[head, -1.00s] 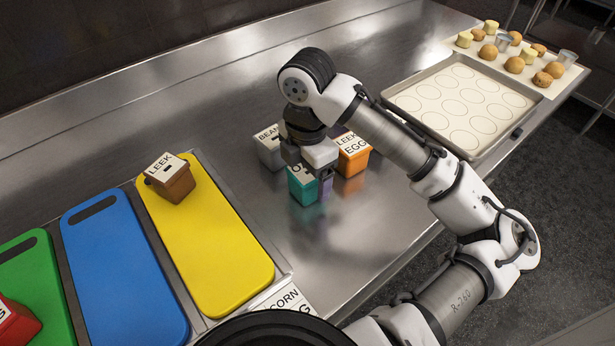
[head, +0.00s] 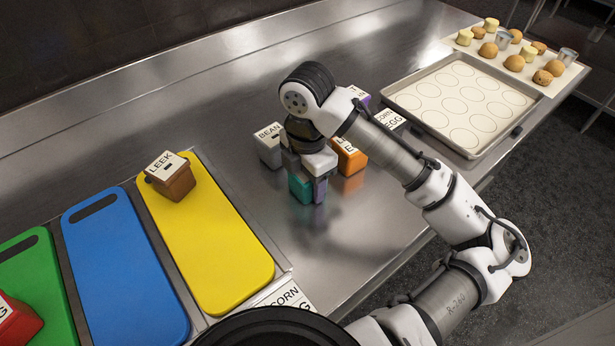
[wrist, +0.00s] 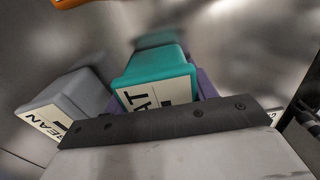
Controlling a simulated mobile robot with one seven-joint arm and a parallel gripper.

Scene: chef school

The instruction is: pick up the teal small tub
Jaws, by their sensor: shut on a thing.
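The teal small tub (head: 298,188) is among other tubs on the steel counter in the head view. My gripper (head: 312,178) is down over it and shut on it, hiding most of its lid. In the wrist view the teal tub (wrist: 155,65) shows its side and part of a white label ending in "AT", with the dark gripper edge across its near end. I cannot tell whether its base is clear of the counter.
A grey BEAN tub (head: 268,147) stands close at the left, an orange tub (head: 350,158) at the right. A purple shape (wrist: 205,84) shows beside the teal tub. A brown LEEK tub (head: 172,183) sits on the yellow board (head: 225,250). The counter in front is clear.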

